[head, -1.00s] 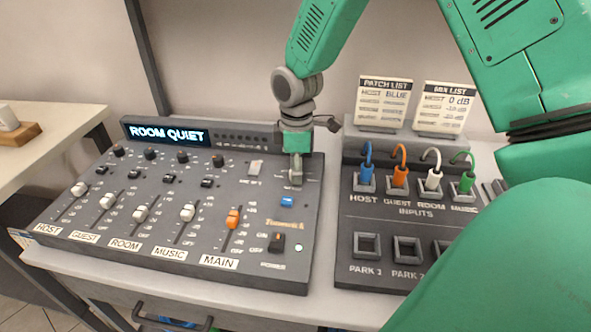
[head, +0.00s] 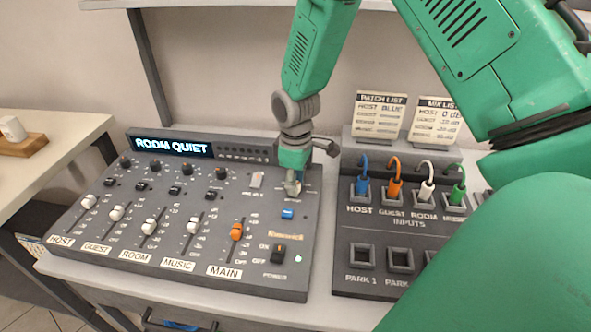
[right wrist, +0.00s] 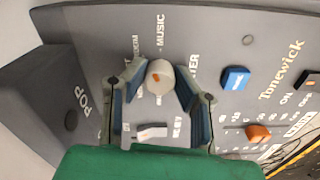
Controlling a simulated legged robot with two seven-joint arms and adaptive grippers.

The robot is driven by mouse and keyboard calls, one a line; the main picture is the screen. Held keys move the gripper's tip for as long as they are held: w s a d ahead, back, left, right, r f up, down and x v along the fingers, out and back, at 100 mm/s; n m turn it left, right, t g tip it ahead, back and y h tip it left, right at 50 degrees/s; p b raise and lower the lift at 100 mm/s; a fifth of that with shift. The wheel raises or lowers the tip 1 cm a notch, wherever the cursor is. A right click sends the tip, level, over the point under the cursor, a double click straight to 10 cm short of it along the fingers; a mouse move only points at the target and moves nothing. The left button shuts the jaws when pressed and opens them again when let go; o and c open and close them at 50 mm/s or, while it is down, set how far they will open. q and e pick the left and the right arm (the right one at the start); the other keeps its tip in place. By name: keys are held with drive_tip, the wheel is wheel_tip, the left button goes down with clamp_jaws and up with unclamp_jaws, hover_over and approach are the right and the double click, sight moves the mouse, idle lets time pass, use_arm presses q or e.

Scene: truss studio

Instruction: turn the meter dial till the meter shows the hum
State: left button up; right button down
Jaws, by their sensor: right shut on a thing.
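The meter dial (right wrist: 160,77) is a pale round knob with an orange mark, on the grey mixing desk (head: 250,275). My right gripper (head: 293,186) reaches down onto it from above and mostly hides it in the head view. In the right wrist view its two fingers (right wrist: 160,88) stand on either side of the dial, shut on it. The printed labels around the dial are partly covered; MUSIC can be read. The meter display (head: 172,144) at the desk's back left reads ROOM QUIET. My left gripper is not in view.
A blue button (head: 288,214), a pale switch (head: 257,180) and the power switch (head: 278,254) sit close to the dial. Several faders stand to the left. The patch panel (head: 375,226) with coloured plugs is to the right, with two list cards behind.

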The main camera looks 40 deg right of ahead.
drive_tip(key=shift+w+r+m+p, duration=0.1)
drive_tip(key=shift+w+m+p, duration=0.1)
drive_tip(key=shift+m+p, duration=0.75)
drive_tip(key=shift+w+r+m+p, duration=0.15)
drive_tip(key=shift+m+p, duration=0.45)
drive_tip(key=shift+m, duration=0.55)
drive_tip(key=shift+f, duration=0.1)
drive_tip(key=c, duration=1.3)
unclamp_jaws()
drive_tip(key=shift+f, duration=0.15)
